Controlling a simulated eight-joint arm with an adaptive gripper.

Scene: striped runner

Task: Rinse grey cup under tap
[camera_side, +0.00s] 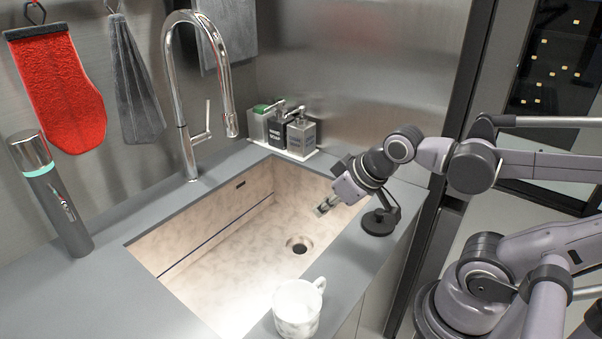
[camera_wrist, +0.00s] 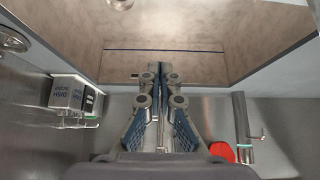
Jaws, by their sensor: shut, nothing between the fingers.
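A pale, greyish-white cup (camera_side: 297,308) with a marbled look stands upright on the counter at the sink's near edge in the side view, its handle at the upper right. It does not show in the wrist view. The chrome tap (camera_side: 196,90) stands behind the sink, its spout head (camera_side: 231,124) hanging down over the basin; I see no water running. My gripper (camera_side: 322,208) is over the right part of the sink, well apart from cup and tap. In the wrist view my gripper (camera_wrist: 160,72) has its fingers together, with nothing between them.
The sink (camera_side: 225,250) is empty, with a round drain (camera_side: 299,245). Soap bottles (camera_side: 300,134) stand at the back corner. A dark stand (camera_side: 379,222) is on the right counter below my wrist. A grey flask (camera_side: 52,195) stands left; a red mitt (camera_side: 60,90) hangs on the wall.

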